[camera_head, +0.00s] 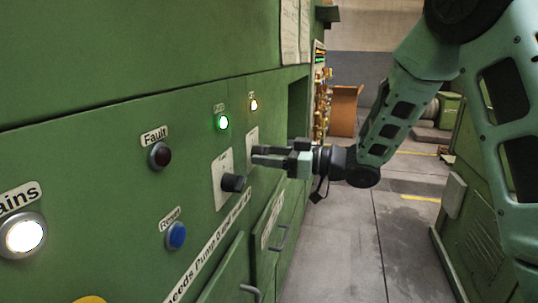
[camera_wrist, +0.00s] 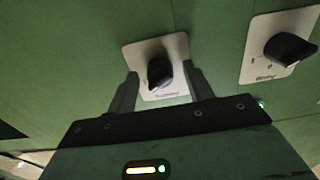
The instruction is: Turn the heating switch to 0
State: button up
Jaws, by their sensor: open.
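In the head view, a black rotary knob (camera_head: 232,183) sticks out from a pale plate (camera_head: 221,166) on the green panel. A second pale plate (camera_head: 252,136) sits farther along, partly hidden by my gripper (camera_head: 256,155). In the wrist view, my gripper (camera_wrist: 163,84) is open, with one finger on each side of a black knob (camera_wrist: 160,71) on a pale plate (camera_wrist: 150,50). Contact with the knob cannot be told. Another black knob (camera_wrist: 290,49) on its own plate (camera_wrist: 262,34) is at the right. The plate lettering is too small to read surely, so I cannot tell which switch is heating.
The panel also has a green lamp (camera_head: 223,122), a dark red Fault lamp (camera_head: 159,155), a blue button (camera_head: 176,235) and a bright white lamp (camera_head: 25,235). Door handles (camera_head: 279,238) stick out below. The floor aisle (camera_head: 345,240) is clear. Another green cabinet (camera_head: 475,215) stands at the right.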

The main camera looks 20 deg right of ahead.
jog(key=shift+c, duration=0.2)
jog(key=c, duration=0.9)
jog(key=shift+f+n+b, duration=0.1)
jog(key=shift+n+b, duration=0.3)
jog(key=shift+b, duration=0.15)
jog(key=n+b, duration=1.1)
jog(key=b, duration=0.2)
jog(key=shift+d, duration=0.1)
jog(key=shift+b, duration=0.35)
